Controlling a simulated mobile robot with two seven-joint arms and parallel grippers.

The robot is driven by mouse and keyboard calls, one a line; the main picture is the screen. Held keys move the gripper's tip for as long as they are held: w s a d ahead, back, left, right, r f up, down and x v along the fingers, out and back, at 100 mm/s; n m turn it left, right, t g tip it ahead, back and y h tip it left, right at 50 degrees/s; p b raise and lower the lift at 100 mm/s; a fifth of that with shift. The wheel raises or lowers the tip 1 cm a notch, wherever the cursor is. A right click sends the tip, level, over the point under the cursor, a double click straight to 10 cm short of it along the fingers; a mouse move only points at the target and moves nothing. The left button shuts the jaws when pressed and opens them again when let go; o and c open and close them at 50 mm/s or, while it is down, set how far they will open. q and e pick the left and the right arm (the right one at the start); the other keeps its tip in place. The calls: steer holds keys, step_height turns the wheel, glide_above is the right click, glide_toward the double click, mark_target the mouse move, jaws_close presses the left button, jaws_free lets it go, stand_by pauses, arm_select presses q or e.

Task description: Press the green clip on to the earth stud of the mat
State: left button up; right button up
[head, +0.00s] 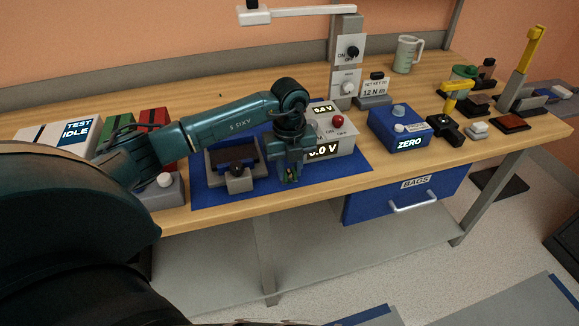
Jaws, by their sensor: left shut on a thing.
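The blue mat (348,172) lies on the wooden bench and reaches its front edge. My left gripper (290,178) points down over the front part of the mat, between a grey cradle and a white power supply. It is shut on the green clip (287,174), of which only a small bit of green shows between the fingers. I cannot make out the earth stud; the gripper may hide it. I cannot tell whether the clip touches the mat. My right gripper is not in view.
The grey cradle (239,184) with a dark part stands left of the gripper. The power supply (342,138), showing 0.0 V, stands close behind it on the right. A blue box reading ZERO (398,130) stands farther right. The mat's front right corner is clear.

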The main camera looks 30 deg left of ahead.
arm_select(q)
steer(key=shift+f, duration=0.1)
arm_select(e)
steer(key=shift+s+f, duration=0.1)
arm_select(q)
steer(key=shift+f+b, duration=0.4)
steer(key=o, duration=1.1)
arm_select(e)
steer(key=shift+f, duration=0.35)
arm_select(q)
steer(key=shift+o, duration=0.2)
step_height(320, 180, up, 17)
steer(key=p, duration=0.2)
steer(key=shift+p, duration=0.3)
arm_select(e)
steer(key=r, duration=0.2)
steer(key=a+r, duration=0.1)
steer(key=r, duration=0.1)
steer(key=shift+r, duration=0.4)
arm_select(q)
steer(key=shift+r, duration=0.1)
